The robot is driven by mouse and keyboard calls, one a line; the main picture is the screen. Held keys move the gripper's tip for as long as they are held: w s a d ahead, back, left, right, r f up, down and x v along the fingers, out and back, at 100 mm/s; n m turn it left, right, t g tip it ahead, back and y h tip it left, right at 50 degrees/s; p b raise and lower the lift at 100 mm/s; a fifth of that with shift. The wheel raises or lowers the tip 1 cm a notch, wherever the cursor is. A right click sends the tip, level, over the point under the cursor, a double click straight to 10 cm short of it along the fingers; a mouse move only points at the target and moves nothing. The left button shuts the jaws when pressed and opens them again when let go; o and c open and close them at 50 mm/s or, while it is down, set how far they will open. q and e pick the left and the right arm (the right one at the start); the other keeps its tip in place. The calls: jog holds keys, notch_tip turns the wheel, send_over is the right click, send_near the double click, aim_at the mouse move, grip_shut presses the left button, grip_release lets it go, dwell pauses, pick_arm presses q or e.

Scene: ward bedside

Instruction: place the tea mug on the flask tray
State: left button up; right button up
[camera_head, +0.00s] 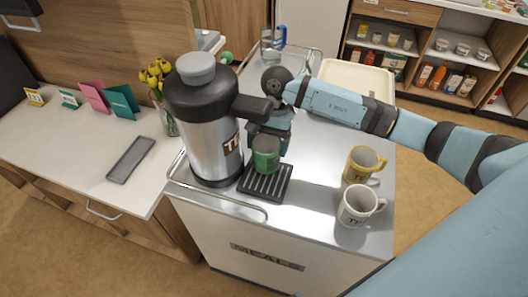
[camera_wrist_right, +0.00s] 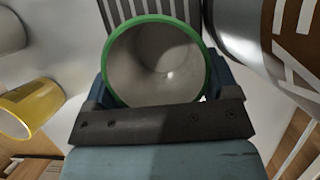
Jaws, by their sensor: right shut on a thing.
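A green mug (camera_head: 265,157) is between the fingers of my right gripper (camera_head: 272,138), which is shut on it. In the right wrist view the mug (camera_wrist_right: 155,65) shows its green rim and empty-looking pale inside. It is upright over the back part of the black slatted flask tray (camera_head: 264,186); I cannot tell if its base touches the slats. The tray (camera_wrist_right: 143,9) also shows beyond the mug in the wrist view. The tray lies in front of the big steel flask (camera_head: 212,150). My left gripper is not in view.
A yellow mug (camera_head: 363,166) and a white mug (camera_head: 357,206) stand on the right of the cart top (camera_head: 320,178). A cream tray (camera_head: 357,80) and a blue-handled jug (camera_head: 271,44) are behind. A rail (camera_head: 215,199) edges the cart. A bedside top (camera_head: 75,160) is left.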

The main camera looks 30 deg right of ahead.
aim_at(262, 167)
jog(key=s+a, duration=0.1)
jog(key=s+a+p, duration=0.1)
jog(key=shift+s+a, duration=0.2)
jog(key=shift+a, duration=0.15)
jog(key=shift+f, duration=0.25)
jog(key=shift+w+d+f, duration=0.1)
jog(key=shift+f, duration=0.1)
jog(key=o, duration=0.8)
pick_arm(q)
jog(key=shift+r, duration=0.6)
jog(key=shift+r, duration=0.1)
pick_arm(e)
jog(key=shift+r, duration=0.15)
